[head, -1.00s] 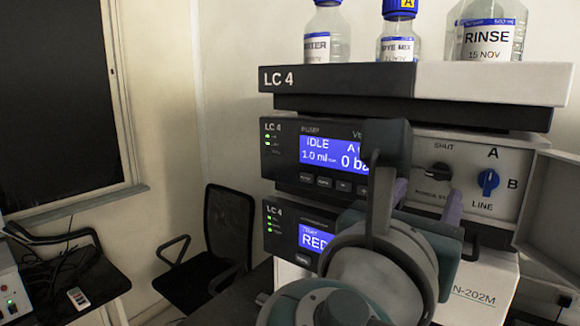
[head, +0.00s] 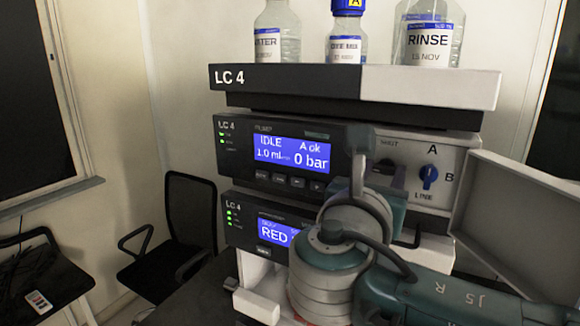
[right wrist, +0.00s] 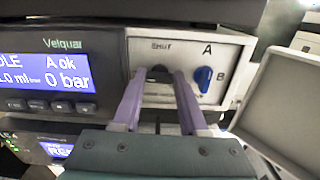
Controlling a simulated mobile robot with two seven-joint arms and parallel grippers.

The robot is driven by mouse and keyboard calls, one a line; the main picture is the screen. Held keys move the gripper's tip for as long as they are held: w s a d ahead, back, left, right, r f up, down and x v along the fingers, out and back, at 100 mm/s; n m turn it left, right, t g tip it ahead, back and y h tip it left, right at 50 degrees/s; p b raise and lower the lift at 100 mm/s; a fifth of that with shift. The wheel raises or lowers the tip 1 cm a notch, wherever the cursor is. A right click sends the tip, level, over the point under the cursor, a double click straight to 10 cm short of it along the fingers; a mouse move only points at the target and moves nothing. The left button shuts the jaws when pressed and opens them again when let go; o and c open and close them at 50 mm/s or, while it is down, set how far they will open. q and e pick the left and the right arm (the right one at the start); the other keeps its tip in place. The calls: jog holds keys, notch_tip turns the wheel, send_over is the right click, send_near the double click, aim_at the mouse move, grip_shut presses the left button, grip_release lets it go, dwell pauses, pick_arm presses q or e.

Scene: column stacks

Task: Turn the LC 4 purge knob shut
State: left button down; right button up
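The LC 4 stack (head: 232,77) stands in front of me. Its purge knob (right wrist: 158,73) is a small dark knob under the word SHUT on the light valve panel, seen in the right wrist view. In the head view my right wrist mostly hides it. My right gripper (right wrist: 159,80) has two purple fingers apart, one on each side of the knob. Whether they touch it I cannot tell. The knob's pointing direction is not clear. The pump display (head: 290,153) reads IDLE, 0 bar. My left gripper is not in view.
A blue A/B LINE knob (head: 429,177) sits just right of the purge knob. An open panel door (head: 520,225) stands out at the right. Bottles, including RINSE (head: 428,40), stand on top. A black chair (head: 190,205) is at the left.

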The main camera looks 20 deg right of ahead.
grip_shut()
dwell(0.3)
jog(key=m+b, duration=0.1)
jog(key=m, duration=0.1)
jog(key=m+b, duration=0.2)
jog(key=shift+f+m, duration=0.2)
jog(key=shift+m, duration=0.2)
jog(key=m+b, duration=0.3)
jog(key=m, duration=0.1)
jog(key=shift+s+f+b, duration=0.1)
jog(key=shift+b, duration=0.2)
jog(key=m+b, duration=0.4)
jog(key=m, duration=0.1)
jog(key=shift+d+f, duration=0.1)
jog(key=m+b, duration=0.2)
jog(key=b, duration=0.1)
jog(key=shift+m, duration=0.4)
jog(key=shift+r+m+b, duration=0.2)
jog(key=shift+m+b, duration=0.4)
jog(key=shift+b, duration=0.05)
